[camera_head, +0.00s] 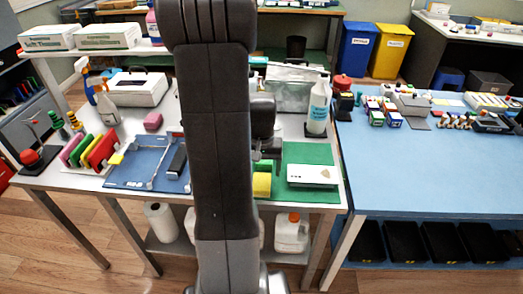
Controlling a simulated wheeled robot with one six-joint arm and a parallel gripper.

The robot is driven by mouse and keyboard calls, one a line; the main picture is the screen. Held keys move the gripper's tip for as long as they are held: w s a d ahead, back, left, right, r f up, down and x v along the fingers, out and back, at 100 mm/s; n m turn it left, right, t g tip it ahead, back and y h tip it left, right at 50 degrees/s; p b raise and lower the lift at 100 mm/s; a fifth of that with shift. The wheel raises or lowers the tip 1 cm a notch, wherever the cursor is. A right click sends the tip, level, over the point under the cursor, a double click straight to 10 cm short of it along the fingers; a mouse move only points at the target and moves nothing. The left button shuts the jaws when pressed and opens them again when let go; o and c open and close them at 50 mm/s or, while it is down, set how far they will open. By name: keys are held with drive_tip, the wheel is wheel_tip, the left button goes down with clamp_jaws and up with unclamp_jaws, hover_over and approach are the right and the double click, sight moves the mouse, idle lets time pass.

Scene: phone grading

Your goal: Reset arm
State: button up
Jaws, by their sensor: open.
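My arm stands upright in the middle of the view and hides part of the metal table behind it. My gripper (270,154) shows in part just right of the arm, above the green mat (309,155) area. It is open, and no object shows in it. A yellow-and-green block (262,184) lies below it on the mat, with a white flat box (312,175) to the right. Part of the gripper is hidden by the arm.
A blue tray (145,183) with a dark phone-like item (177,163) and coloured racks (90,150) lie left. A white bottle (318,106) stands behind the mat. The blue table (420,175) at right is clear in front.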

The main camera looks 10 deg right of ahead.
sight(261, 181)
wheel_tip(261, 181, up, 8)
drive_tip(key=shift+f, duration=0.15)
drive_tip(key=shift+f, duration=0.15)
wheel_tip(261, 181, down, 14)
drive_tip(key=shift+r, duration=0.15)
drive_tip(key=shift+w+r+p, duration=0.1)
drive_tip(key=shift+r+p, duration=0.35)
drive_tip(key=shift+r, duration=0.15)
drive_tip(key=shift+r+p, duration=0.4)
drive_tip(key=shift+r, duration=0.2)
drive_tip(key=shift+f, duration=0.1)
